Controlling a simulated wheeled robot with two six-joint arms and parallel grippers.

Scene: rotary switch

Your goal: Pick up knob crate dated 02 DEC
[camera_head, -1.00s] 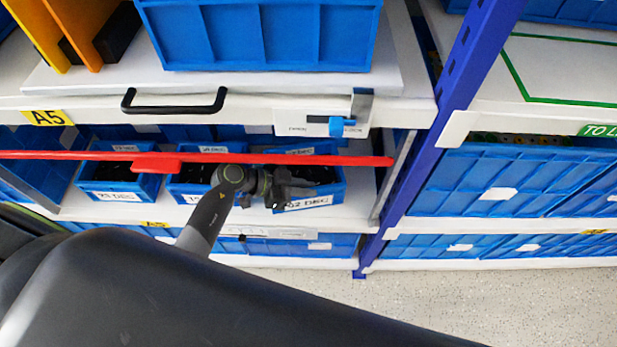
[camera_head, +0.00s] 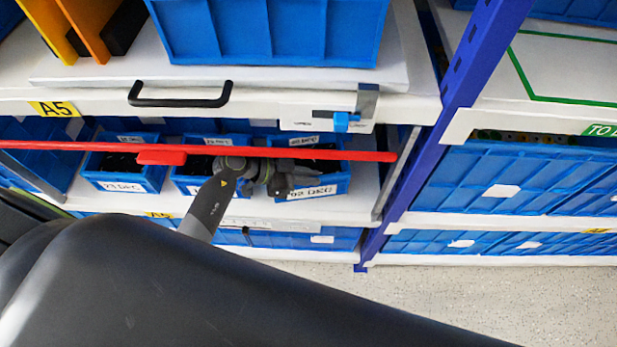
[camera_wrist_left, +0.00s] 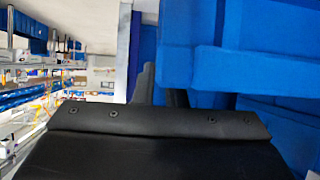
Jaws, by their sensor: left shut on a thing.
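The blue knob crate (camera_head: 340,185) marked 02 DEC stands at the right end of a row on the lower shelf, with dark contents and a white front label. My left gripper (camera_head: 284,180) is at its front left part and covers part of the label and front rim. The gripper is shut on this crate, though its fingertips are hard to make out. In the left wrist view, blue crate walls (camera_wrist_left: 240,70) fill the right side, close to the dark fingers (camera_wrist_left: 165,88). My right gripper is not in view.
Two similar blue crates stand to the left, one marked 23 DEC (camera_head: 124,187). A red bar (camera_head: 340,155) runs across above the row. A white shelf (camera_head: 300,100) with a black handle (camera_head: 180,102) lies above. A blue post (camera_head: 440,145) stands to the right.

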